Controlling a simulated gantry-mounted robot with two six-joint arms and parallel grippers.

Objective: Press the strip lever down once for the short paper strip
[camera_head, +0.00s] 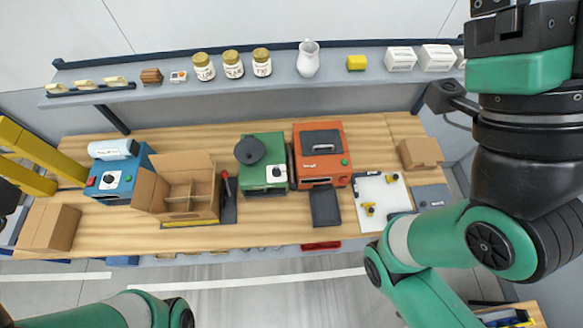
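A blue machine (138,187) with a white roll (113,149) on top stands at the left of the wooden bench. Its white front panel has a dark knob, and a small red part shows at its left edge. A thin dark lever with a red part (227,183) stands right of the open carton, by a dark base. I cannot tell for certain which part is the strip lever, and no loose paper strip is distinguishable. My arms come in at the lower left and at the right; neither gripper is in the picture.
On the bench (95,228) are an open divided carton (146,190), a green machine (263,176), an orange machine (322,168), a white board (391,203) with yellow parts and a closed brown box (52,228). The shelf (185,91) behind holds jars and a white jug (308,60).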

